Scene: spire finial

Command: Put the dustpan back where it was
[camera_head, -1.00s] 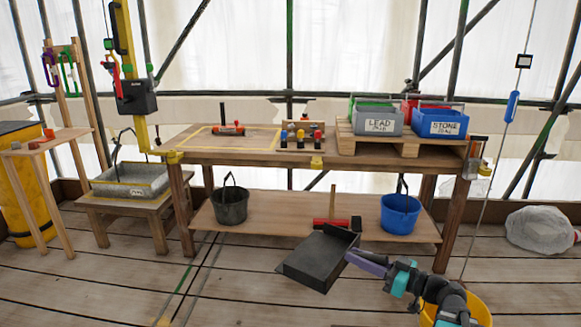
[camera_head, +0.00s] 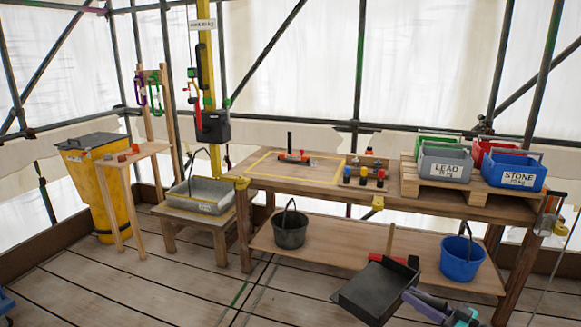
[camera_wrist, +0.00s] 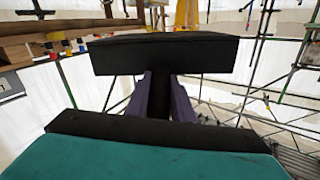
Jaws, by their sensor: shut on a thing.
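The black dustpan (camera_head: 372,291) is held in the air in front of the workbench's lower shelf, its flat pan reaching to the left. My gripper (camera_head: 425,305) is shut on its handle at the lower right of the head view. In the wrist view the dustpan's dark back wall (camera_wrist: 165,54) spans the upper middle, and my purple fingers (camera_wrist: 168,98) close on either side of the black handle. The dustpan hides part of the lower shelf and part of a red object behind it.
A workbench (camera_head: 290,190) carries a pallet with lead and stone bins (camera_head: 512,170). Its lower shelf (camera_head: 340,240) holds a black bucket (camera_head: 290,229) and a blue bucket (camera_head: 461,258). A yellow bin (camera_head: 90,190) and small stands are at left.

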